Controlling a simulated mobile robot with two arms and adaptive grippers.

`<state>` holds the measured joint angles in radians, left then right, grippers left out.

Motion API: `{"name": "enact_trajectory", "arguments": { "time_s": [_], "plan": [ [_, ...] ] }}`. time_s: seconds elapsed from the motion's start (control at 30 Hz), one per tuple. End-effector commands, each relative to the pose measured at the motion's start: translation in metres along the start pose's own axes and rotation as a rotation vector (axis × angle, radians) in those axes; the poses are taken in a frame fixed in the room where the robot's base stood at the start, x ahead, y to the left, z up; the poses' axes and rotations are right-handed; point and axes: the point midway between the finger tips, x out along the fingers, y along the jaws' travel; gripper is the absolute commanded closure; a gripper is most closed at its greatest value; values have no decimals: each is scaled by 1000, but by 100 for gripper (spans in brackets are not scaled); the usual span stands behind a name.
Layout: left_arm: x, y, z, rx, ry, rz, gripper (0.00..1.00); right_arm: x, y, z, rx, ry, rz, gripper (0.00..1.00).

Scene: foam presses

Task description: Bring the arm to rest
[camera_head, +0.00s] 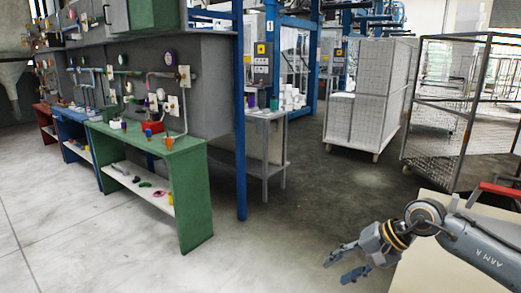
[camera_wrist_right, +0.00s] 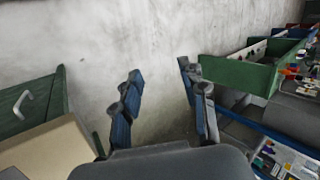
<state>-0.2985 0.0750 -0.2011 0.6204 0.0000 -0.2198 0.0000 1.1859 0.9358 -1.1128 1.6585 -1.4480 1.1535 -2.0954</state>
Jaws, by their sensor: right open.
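My right gripper (camera_head: 346,265) is at the lower right of the head view, over bare floor, with its arm coming in from the right edge. Its fingers are spread apart and nothing is between them. In the right wrist view the two blue and grey fingers (camera_wrist_right: 158,105) stand wide apart, with pale grey floor between and beyond them. My left gripper is in neither view.
A green workbench (camera_head: 195,180) with small parts stands at the left, beside blue (camera_head: 75,130) and red benches. A white mesh cage cart (camera_head: 365,110) and a metal cage (camera_head: 435,165) stand behind the arm. A beige surface (camera_head: 425,270) lies under the arm. The middle floor is clear.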

Motion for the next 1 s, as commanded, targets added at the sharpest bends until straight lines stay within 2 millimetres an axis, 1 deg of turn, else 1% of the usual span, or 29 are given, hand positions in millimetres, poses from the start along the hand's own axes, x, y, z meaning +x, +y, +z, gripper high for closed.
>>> {"name": "enact_trajectory", "arguments": {
  "time_s": [0.03,0.07,0.17,0.2,0.27,0.3,0.33,0.37,0.4,0.47,0.5,0.57,0.6,0.67,0.7,0.77,0.8,0.87,0.9,0.97,1.0],
  "plan": [
    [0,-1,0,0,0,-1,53,18,-6,3,117,-44,-61,57],
    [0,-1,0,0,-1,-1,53,27,-11,4,201,-73,-104,57],
    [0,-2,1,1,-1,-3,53,61,-26,4,565,-194,-266,57],
    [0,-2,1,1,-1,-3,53,75,-31,1,742,-251,-334,57],
    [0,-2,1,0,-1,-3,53,96,-31,-8,1027,-341,-430,57],
    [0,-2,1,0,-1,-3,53,110,-27,-15,1224,-403,-489,57],
    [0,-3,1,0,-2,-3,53,120,-22,-22,1373,-447,-532,57],
    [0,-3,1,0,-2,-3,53,130,-14,-28,1524,-492,-572,57],
    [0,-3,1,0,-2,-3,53,144,0,-36,1717,-548,-621,57],
    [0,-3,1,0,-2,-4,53,166,27,-46,1999,-623,-689,57],
    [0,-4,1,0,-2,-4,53,181,49,-51,2186,-671,-731,57],
    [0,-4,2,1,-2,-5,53,201,85,-55,2437,-728,-792,57],
    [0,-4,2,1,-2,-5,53,215,110,-55,2595,-760,-831,57],
    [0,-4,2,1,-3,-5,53,236,150,-50,2821,-799,-890,57],
    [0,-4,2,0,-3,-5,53,249,177,-44,-2831,783,890,57],
    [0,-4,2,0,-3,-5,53,267,218,-32,-2643,704,832,57],
    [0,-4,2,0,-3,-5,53,279,245,-21,-2524,652,800,57],
    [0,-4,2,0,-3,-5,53,294,284,-2,-2350,580,759,57],
    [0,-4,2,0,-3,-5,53,304,308,13,-2240,533,735,57],
    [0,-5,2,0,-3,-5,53,318,345,38,-2079,465,705,57],
    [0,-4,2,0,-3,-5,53,326,369,56,-1976,422,689,57]
  ]
}}
